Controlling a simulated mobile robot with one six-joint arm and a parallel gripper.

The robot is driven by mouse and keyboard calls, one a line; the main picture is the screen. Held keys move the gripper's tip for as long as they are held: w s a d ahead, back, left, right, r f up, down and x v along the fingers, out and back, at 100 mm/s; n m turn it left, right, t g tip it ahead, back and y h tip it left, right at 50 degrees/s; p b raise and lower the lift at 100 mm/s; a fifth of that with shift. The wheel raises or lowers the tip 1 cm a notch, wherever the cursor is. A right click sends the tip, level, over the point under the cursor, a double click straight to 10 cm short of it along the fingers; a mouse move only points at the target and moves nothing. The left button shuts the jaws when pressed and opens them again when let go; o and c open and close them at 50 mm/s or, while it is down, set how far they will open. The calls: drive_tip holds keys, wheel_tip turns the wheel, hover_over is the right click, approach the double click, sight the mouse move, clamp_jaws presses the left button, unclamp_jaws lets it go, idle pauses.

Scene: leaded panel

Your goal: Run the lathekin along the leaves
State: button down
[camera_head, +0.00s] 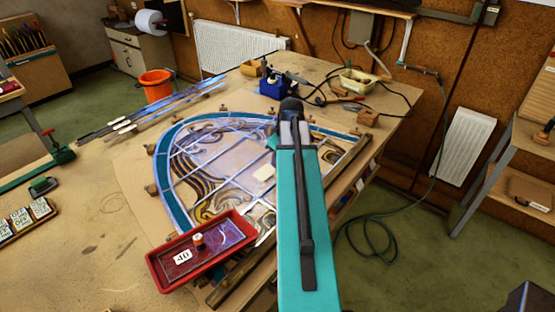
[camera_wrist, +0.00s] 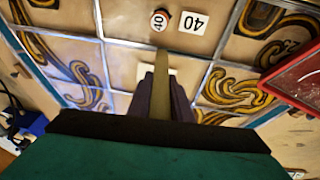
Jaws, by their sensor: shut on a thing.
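My gripper (camera_wrist: 162,95) has its two dark fingers shut on the lathekin (camera_wrist: 161,60), a tan stick that runs away from the camera between them. The leaded panel (camera_head: 180,180) lies on the bench, arched, with a blue border, pale panes and dark-and-gold scroll leaves. In the wrist view, painted leaves (camera_wrist: 235,90) and grey lead lines lie on both sides of my fingers. My arm covers part of the panel's right side in the head view. I cannot tell whether the lathekin's tip touches the lead.
A red tray (camera_head: 155,268) overlaps the panel's near edge. A blue tool (camera_head: 275,85) and cables lie beyond it.

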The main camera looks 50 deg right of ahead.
drive_tip(key=shift+a, duration=0.1)
drive_tip(key=shift+s+a, duration=0.15)
drive_tip(key=shift+a, duration=0.95)
drive_tip(key=shift+a, duration=0.1)
drive_tip(key=shift+a, duration=1)
drive_tip(key=shift+a, duration=0.1)
drive_tip(key=shift+s+a+f, duration=0.1)
drive_tip(key=shift+s+a, duration=0.1)
drive_tip(key=shift+a, duration=0.8)
drive_tip(key=shift+a, duration=0.1)
drive_tip(key=shift+s+a, duration=0.1)
drive_tip(key=shift+a, duration=1)
drive_tip(key=shift+a+b, duration=0.3)
drive_tip(key=shift+b, duration=0.95)
